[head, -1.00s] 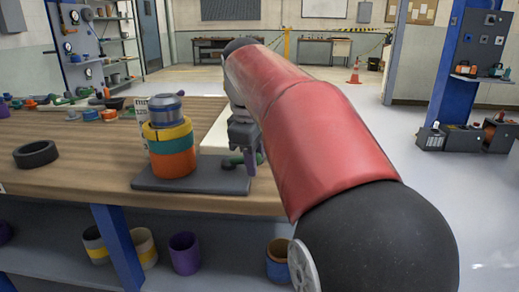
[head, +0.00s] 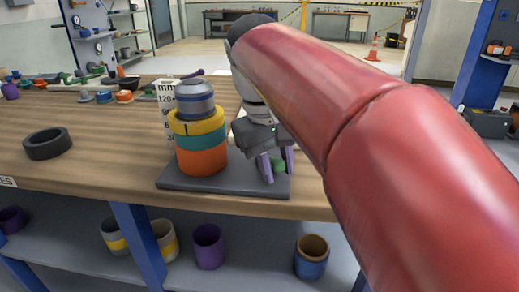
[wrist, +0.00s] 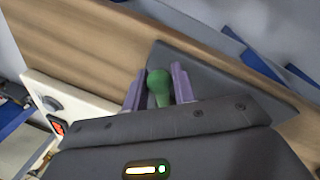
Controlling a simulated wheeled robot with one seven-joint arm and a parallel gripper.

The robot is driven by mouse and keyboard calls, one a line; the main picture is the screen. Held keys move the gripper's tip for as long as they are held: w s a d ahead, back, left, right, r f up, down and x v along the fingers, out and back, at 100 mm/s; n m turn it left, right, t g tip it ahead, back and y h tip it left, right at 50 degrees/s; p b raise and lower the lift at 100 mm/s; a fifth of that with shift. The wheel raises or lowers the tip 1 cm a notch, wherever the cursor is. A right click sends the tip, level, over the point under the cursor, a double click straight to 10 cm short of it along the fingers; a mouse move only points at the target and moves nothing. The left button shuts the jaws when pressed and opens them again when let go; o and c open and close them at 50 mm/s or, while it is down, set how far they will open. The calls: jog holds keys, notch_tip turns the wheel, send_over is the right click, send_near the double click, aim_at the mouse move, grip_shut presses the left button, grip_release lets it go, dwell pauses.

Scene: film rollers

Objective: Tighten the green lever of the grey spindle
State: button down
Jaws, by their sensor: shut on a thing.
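My gripper (head: 274,165), also in the wrist view (wrist: 158,90), is shut on the lever. The grey spindle's body and the lever's pivot are hidden by my gripper or the stack.
A black ring (head: 47,144) lies on the wooden bench (head: 100,165) at left. Several coloured parts lie along its back edge. A white panel (wrist: 85,110) shows beside my gripper. Cups and rings stand on the lower shelf (head: 180,258).

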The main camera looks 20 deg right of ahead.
jog(key=shift+a, duration=0.1)
dwell(0.3)
jog(key=c, duration=1.2)
grip_release()
jog(key=shift+o, duration=0.2)
notch_tip(320, 180, up, 8)
jog(key=a+p, duration=0.1)
jog(key=shift+a+f, duration=0.15)
jog(key=shift+a, duration=0.1)
jog(key=shift+s, duration=0.15)
